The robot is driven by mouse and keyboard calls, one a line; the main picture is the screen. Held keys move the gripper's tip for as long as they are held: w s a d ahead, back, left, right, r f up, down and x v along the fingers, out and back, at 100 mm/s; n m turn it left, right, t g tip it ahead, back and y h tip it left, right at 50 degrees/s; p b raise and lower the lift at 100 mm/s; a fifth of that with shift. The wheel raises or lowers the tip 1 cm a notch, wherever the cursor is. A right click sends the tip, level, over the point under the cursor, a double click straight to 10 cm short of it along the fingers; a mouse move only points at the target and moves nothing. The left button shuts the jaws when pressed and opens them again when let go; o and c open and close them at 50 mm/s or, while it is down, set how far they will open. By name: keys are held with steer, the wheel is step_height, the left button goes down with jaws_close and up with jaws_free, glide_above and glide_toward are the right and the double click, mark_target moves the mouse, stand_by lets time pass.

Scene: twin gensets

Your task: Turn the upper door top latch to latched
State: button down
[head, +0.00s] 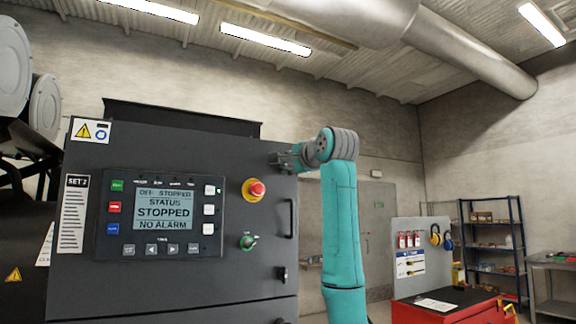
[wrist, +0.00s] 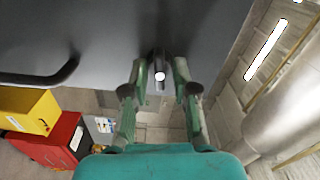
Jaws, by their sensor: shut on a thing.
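The upper door (head: 230,270) is the dark grey panel with the controller screen, and it looks closed. Its top latch (wrist: 160,58) is a small dark piece with a bright round end, seen between my fingers in the wrist view. My gripper (wrist: 160,72) is shut on this latch, with one green finger on each side. In the head view my gripper (head: 287,158) is at the door's upper right edge and hides the latch. I cannot tell from these views whether the latch is turned to latched.
A black door handle (head: 291,218) stands below my gripper, with a lower latch (head: 282,273) under it. A red stop button (head: 257,189) and a green switch (head: 248,241) project from the door. A red cabinet (head: 450,311) stands at lower right.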

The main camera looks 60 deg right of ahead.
steer(key=shift+f+m, duration=0.1)
steer(key=shift+m, duration=0.9)
steer(key=c, duration=0.9)
jaws_free()
steer(key=v, duration=1.2)
